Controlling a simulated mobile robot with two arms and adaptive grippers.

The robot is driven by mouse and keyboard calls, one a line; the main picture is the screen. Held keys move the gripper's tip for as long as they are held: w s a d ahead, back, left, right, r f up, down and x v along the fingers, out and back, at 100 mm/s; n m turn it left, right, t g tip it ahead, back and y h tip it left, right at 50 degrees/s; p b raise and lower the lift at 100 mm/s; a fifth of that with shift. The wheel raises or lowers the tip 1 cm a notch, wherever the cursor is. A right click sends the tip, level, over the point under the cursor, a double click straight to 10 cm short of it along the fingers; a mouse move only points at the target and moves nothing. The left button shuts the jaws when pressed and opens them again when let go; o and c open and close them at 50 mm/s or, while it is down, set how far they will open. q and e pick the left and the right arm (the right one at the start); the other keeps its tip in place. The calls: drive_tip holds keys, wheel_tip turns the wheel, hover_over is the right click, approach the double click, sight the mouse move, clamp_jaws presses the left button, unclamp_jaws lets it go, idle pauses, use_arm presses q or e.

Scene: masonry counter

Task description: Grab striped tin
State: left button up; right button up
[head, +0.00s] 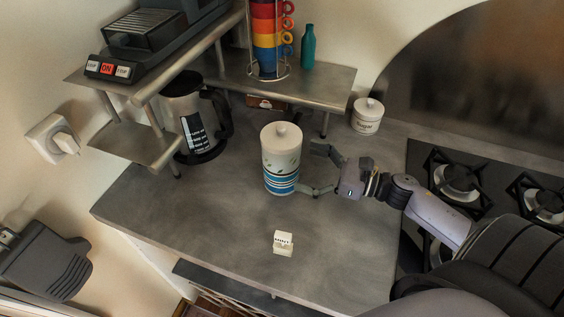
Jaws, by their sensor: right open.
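The striped tin (281,161) stands upright on the grey counter, white with a knobbed lid and blue stripes around its lower part. My right gripper (314,170) comes in from the right with its fingers spread, one toward the back and one toward the front of the tin's right side. The front finger's tip is close to the tin's lower right edge; I cannot tell whether it touches. My left gripper is not in view.
A small white block (283,243) lies in front of the tin. A small white lidded pot (367,115) stands behind my gripper. A gas hob (465,185) is at the right.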

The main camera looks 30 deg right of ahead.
sight(281, 160)
drive_tip(key=p+x, duration=0.1)
drive_tip(key=x, duration=0.1)
drive_tip(key=p+x, duration=0.1)
drive_tip(key=x, duration=0.1)
drive_tip(key=p+x, duration=0.1)
drive_tip(key=x, duration=0.1)
drive_tip(key=shift+s+a+r, duration=0.2)
drive_tip(key=shift+a+r, duration=0.05)
drive_tip(key=shift+r, duration=0.05)
drive_tip(key=shift+w+a+f, duration=0.1)
drive_tip(key=shift+c, duration=0.2)
drive_tip(key=c, duration=1.3)
